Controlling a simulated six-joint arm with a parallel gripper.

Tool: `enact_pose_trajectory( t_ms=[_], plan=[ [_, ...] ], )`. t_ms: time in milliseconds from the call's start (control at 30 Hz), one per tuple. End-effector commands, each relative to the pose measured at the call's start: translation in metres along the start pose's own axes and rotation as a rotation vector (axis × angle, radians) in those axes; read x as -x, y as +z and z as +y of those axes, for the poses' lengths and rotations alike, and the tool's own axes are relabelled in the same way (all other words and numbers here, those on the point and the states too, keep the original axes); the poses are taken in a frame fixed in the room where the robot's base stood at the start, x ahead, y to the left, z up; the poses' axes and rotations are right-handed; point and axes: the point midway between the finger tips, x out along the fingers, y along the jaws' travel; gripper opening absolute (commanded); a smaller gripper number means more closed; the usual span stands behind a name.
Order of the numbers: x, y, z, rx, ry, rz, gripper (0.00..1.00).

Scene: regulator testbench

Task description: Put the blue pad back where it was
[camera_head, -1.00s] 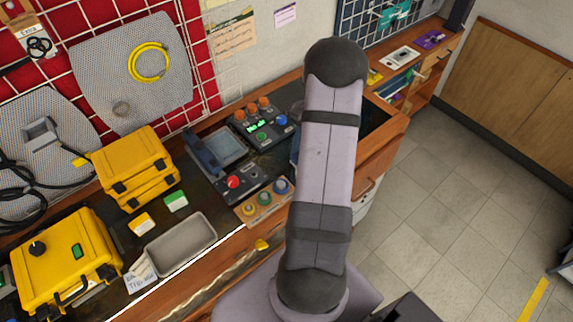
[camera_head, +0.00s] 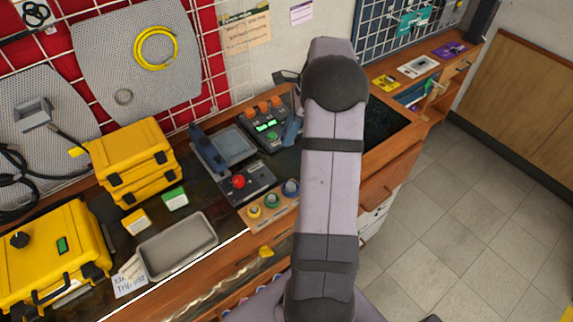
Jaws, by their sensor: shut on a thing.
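My gripper is hidden behind my own raised arm, which covers the middle of the view. A slate-blue piece (camera_head: 292,130) shows at the arm's left edge, over the right side of the control box. It may be the blue pad, but it is partly hidden and I cannot tell what holds it. A slate-blue framed device with a grey panel (camera_head: 234,146) stands left of the control box (camera_head: 266,127), which has a green display and orange knobs. A dark panel with a red button (camera_head: 239,181) lies in front.
An empty grey tray (camera_head: 178,246), yellow cases (camera_head: 132,160) and small green and yellow boxes stand on the left of the bench. A wooden holder with coloured rings (camera_head: 268,204) sits at the front edge. A dark bench surface (camera_head: 388,130) lies right of my arm.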

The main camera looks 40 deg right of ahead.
Motion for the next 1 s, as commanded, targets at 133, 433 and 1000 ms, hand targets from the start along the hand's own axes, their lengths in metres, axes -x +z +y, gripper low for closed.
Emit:
enact_pose_trajectory(
  t_ms=[133, 433, 1000],
  plan=[
    [0.0, 0.0, 0.001, -0.112, -0.035, 0.0, 0.06],
    [-0.004, -0.001, 0.002, -0.162, -0.047, -0.001, 0.06],
    [-0.061, -0.018, 0.001, -0.16, -0.049, 0.0, 0.06]
  ],
)
